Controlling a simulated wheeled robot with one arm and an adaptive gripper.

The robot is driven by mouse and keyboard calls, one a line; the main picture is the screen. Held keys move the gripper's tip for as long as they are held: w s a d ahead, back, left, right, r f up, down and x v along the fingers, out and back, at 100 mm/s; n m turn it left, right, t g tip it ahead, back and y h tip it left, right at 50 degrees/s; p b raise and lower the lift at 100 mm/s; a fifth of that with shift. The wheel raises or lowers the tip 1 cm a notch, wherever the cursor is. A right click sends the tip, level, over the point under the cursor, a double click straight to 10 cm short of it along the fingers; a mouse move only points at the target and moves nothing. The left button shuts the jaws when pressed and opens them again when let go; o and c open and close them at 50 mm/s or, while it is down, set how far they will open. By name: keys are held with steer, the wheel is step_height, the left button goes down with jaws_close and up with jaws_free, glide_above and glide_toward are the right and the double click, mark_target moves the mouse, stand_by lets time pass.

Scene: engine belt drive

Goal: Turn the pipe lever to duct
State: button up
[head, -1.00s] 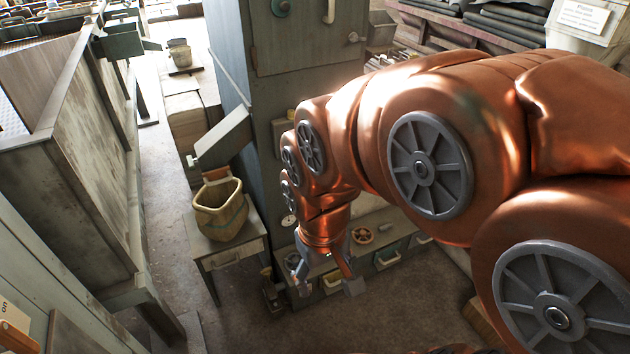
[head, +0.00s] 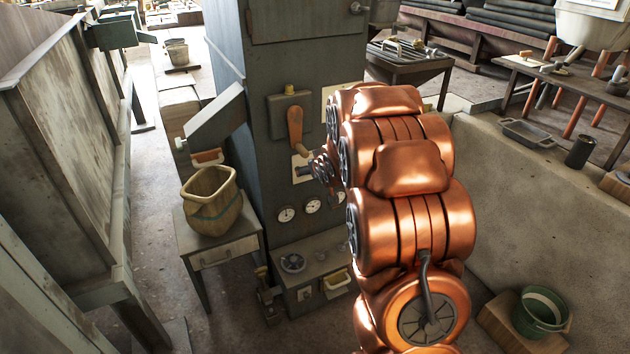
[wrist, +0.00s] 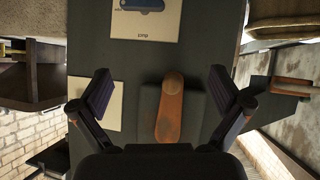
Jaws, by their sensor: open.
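The lever, an orange-brown handle (head: 295,124), is on a grey plate on the front of the tall dark cabinet (head: 262,75). In the wrist view the lever (wrist: 169,108) lies between my two fingers in the picture, with its lower end close to the gripper body. Small lettering beside it seems to read "duct", upside down. My gripper (head: 318,170) is open and empty in front of the cabinet, just below and right of the lever. Both spread fingers of my gripper (wrist: 163,92) show in the wrist view, and I see no contact with the lever.
A pale card (wrist: 148,18) with a dark blue shape and lettering is at the top of the wrist view. Round gauges (head: 312,206) sit below my gripper. A woven basket (head: 211,200) stands on a small table to the left. A green bucket (head: 540,312) is at lower right.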

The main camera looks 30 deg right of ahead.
steer(key=w+d+f+t+y+b, duration=0.1)
steer(key=w+d+f+t+b, duration=0.25)
steer(key=f, duration=0.35)
steer(key=w+d+f+t+y+b, duration=0.1)
steer(key=w+d+f+t+b, duration=0.25)
steer(key=f+b, duration=0.2)
steer(key=shift+w+d+f, duration=0.1)
steer(key=shift+w+d, duration=0.15)
steer(key=shift+w, duration=0.95)
steer(key=shift+w+d+f, duration=0.15)
steer(key=shift+w+d, duration=0.05)
steer(key=shift+w, duration=1.05)
steer(key=shift+w+d+f, duration=0.1)
steer(key=shift+w+d, duration=0.15)
steer(key=shift+w, duration=0.95)
steer(key=shift+n+b, duration=0.3)
steer(key=c, duration=0.8)
